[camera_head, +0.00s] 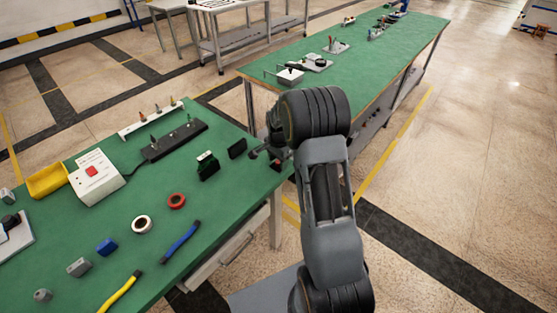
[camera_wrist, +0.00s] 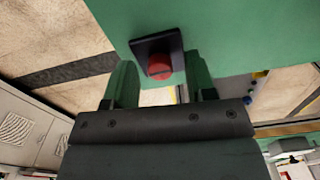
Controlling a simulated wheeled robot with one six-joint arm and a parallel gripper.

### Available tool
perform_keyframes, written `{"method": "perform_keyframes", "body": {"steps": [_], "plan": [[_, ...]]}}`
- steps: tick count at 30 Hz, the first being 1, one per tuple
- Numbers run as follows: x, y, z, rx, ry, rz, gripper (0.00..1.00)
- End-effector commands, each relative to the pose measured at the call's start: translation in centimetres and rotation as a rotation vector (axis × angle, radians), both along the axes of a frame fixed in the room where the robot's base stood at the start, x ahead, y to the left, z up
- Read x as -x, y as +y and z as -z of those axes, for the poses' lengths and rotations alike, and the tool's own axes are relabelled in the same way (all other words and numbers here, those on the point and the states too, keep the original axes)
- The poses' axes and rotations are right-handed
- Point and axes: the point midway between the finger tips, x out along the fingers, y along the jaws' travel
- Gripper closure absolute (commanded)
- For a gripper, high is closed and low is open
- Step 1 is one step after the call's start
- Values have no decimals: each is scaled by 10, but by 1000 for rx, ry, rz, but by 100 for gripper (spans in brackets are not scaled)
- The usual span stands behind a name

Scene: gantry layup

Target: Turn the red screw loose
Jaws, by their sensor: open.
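The red screw (camera_wrist: 160,66) sits on a small dark block (camera_wrist: 152,44) at the edge of the green table, in the wrist view. In the head view a bit of red screw (camera_head: 276,166) shows at the table corner, mostly hidden by my gripper (camera_head: 262,152). My gripper, also in the wrist view (camera_wrist: 159,72), is open, with one finger on each side of the screw. I see gaps between both fingers and the screw; whether the fingertips are level with it I cannot tell.
A black switch-like block (camera_head: 237,148) and a green-and-black part (camera_head: 207,167) stand left of my gripper. A red ring (camera_head: 177,201), a white ring (camera_head: 141,224) and a blue-handled tool (camera_head: 180,241) lie on the near table (camera_head: 150,260). A second green table (camera_head: 370,62) stands behind.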

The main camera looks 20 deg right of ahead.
Motion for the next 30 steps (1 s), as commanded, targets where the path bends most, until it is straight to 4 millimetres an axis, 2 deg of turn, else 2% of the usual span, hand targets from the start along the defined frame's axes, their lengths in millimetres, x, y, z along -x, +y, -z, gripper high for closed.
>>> {"method": "perform_keyframes", "body": {"steps": [6,21,30], "plan": [[0,0,0,0,0,0,49],[0,0,0,0,0,0,97],[0,0,0,0,0,-43,98]]}}
